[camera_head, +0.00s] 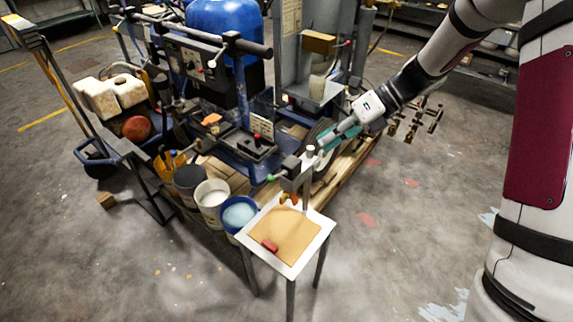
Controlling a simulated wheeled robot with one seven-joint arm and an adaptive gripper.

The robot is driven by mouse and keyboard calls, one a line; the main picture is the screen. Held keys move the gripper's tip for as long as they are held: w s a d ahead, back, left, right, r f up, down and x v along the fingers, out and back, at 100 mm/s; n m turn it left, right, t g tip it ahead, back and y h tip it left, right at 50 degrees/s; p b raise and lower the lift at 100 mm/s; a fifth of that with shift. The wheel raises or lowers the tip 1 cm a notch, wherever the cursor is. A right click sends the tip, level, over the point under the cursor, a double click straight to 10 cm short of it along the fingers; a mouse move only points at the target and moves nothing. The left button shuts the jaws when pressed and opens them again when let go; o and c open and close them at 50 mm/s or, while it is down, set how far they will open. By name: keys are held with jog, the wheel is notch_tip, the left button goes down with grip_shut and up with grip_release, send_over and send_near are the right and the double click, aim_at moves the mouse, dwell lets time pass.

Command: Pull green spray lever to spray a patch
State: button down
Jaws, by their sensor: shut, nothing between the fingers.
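The green-tipped spray lever (271,178) sticks out to the left from a dark block on a post at the back edge of a small white table (318,243). A tan square patch (284,232) lies flat on that table, below the post. The small scale hides the exact gap between my fingertips and the post's top.
A red block (269,245) lies on the patch. White (211,196) and blue (238,213) buckets stand left of the table. The striper machine with its blue tank (226,25) fills the area behind. Bare floor is free at the front and right.

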aim_at(274, 177)
jog(key=p+x, duration=0.2)
jog(key=x, duration=1.2)
